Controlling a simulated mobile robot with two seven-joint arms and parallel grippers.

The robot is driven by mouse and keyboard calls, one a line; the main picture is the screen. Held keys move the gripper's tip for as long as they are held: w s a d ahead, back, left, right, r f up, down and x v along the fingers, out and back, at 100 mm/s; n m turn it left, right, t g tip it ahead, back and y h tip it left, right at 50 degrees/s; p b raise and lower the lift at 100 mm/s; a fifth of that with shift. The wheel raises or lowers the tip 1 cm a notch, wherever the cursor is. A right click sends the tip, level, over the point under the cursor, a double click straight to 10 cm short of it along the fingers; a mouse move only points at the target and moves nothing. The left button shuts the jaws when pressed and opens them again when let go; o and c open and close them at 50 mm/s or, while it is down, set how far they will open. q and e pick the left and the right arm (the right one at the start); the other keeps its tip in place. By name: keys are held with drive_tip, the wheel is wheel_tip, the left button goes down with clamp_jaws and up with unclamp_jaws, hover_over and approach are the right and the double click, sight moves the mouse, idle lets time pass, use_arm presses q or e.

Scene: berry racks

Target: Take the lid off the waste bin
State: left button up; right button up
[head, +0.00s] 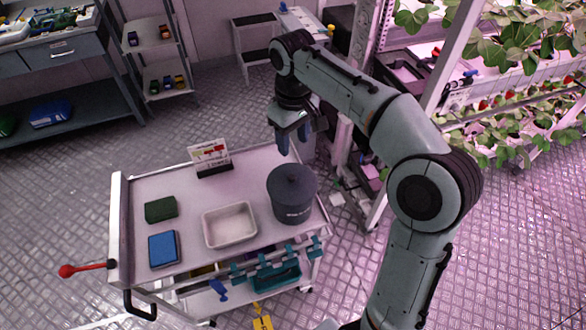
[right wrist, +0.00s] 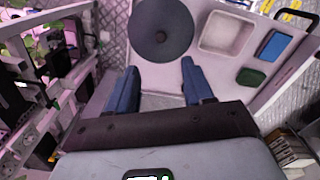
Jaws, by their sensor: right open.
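The waste bin (head: 292,203) is a dark grey round tub at the right end of the cart top. Its round dark lid (head: 291,181) sits on it, with a small knob in the middle. In the right wrist view the lid (right wrist: 161,32) shows from above, beyond the fingertips. My right gripper (head: 295,143) is open and empty, above the cart's far right corner, behind the bin and apart from it. Its two blue fingers also show in the right wrist view (right wrist: 158,80). My left gripper is not in view.
The cart (head: 150,187) also bears a white tray (head: 230,226), a green block (head: 160,209), a blue block (head: 164,249) and a small sign (head: 209,157). Plant racks (head: 510,120) stand at the right. A shelf with bins (head: 65,60) stands at the back left.

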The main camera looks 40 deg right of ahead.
drive_tip(key=b, duration=0.2)
hover_over(292, 176)
drive_tip(key=f, duration=0.4)
drive_tip(key=s+f, duration=0.1)
drive_tip(key=f, duration=0.2)
drive_tip(key=shift+w+f, duration=0.15)
drive_tip(key=shift+f, duration=0.35)
drive_tip(key=shift+w+f, duration=0.15)
drive_tip(key=shift+f, duration=0.35)
wheel_tip(292, 176, down, 4)
drive_tip(key=shift+w+f, duration=0.1)
drive_tip(key=shift+w, duration=0.05)
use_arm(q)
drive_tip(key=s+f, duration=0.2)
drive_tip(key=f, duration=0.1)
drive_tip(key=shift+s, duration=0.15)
use_arm(e)
drive_tip(key=shift+c, duration=0.4)
clamp_jaws()
